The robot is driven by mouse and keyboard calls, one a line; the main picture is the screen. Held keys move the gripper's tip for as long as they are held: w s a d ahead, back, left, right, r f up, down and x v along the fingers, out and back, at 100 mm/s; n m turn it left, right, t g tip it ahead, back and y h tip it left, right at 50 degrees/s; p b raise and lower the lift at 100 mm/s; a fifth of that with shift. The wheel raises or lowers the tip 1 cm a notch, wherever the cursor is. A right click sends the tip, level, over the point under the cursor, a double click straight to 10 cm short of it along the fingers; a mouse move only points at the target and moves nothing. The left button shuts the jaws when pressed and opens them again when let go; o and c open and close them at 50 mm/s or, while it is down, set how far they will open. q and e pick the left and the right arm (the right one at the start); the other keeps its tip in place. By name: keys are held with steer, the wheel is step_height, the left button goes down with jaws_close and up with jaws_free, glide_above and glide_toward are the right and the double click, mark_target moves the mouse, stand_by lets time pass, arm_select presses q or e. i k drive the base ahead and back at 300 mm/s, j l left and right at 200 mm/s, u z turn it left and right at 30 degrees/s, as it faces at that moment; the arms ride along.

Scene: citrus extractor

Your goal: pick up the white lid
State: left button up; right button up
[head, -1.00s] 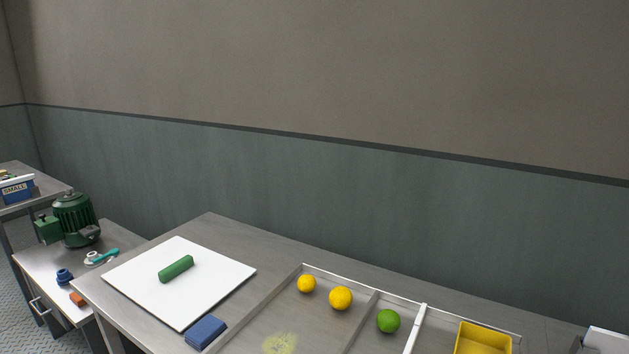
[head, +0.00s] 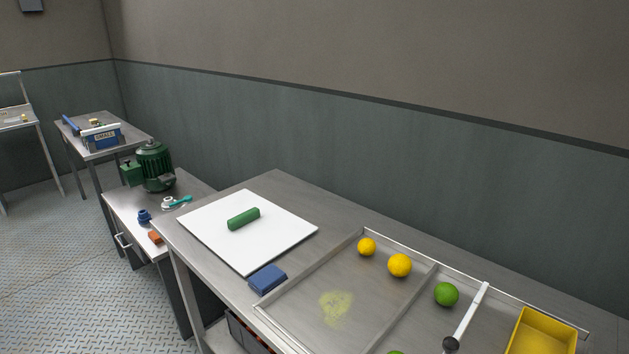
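I cannot tell for certain which thing is the white lid. A small white round piece (head: 167,203) lies on the low cabinet top, beside a teal-handled tool (head: 182,201). A white flat strip (head: 101,129) also shows along the top of the blue bin marked SMALL (head: 104,138), on the farther table. Both are small and far off. Neither of my grippers is in view.
A white board (head: 215,225) with a green roll (head: 244,218) lies on the near table, beside a blue block (head: 267,279). Fruit and a yellow bin (head: 540,335) are at the right. A green motor (head: 154,165) stands on the cabinet. Floor (head: 60,270) at left is clear.

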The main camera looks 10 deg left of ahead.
mark_target(246, 230)
steer(key=z, duration=3.15)
steer(key=u, duration=4)
steer(key=i+j+z, duration=0.35)
steer(key=j, duration=0.25)
steer(key=i+j+z, duration=0.3)
steer(key=j, duration=0.4)
steer(key=i+l, duration=0.05)
